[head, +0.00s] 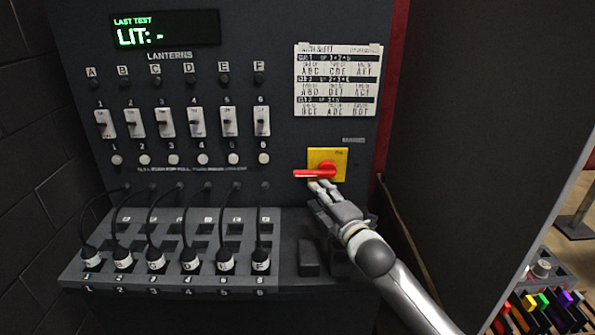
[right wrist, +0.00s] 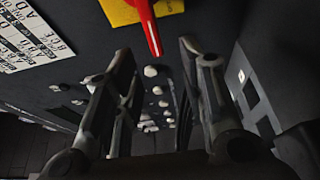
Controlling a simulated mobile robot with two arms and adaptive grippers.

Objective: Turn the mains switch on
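The mains switch is a red rotary handle (head: 314,173) on a yellow plate (head: 327,155), on the right part of the dark panel. The handle lies horizontal, its long end pointing left. In the right wrist view the red handle (right wrist: 148,25) and yellow plate (right wrist: 118,12) show at the top. My right gripper (head: 318,187) is just below the handle. Its fingers (right wrist: 158,55) are apart with nothing held between them, and the handle's end lies just ahead of the gap. I cannot tell whether a finger touches it. My left gripper is out of view.
A display (head: 165,30) reads "LAST TEST LIT: -". Several white lantern switches (head: 196,122) line the panel left of the mains switch. Plugs with black cables (head: 190,261) stand on the ledge below. A printed sheet (head: 338,80) hangs above. A dark partition (head: 480,130) stands at right.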

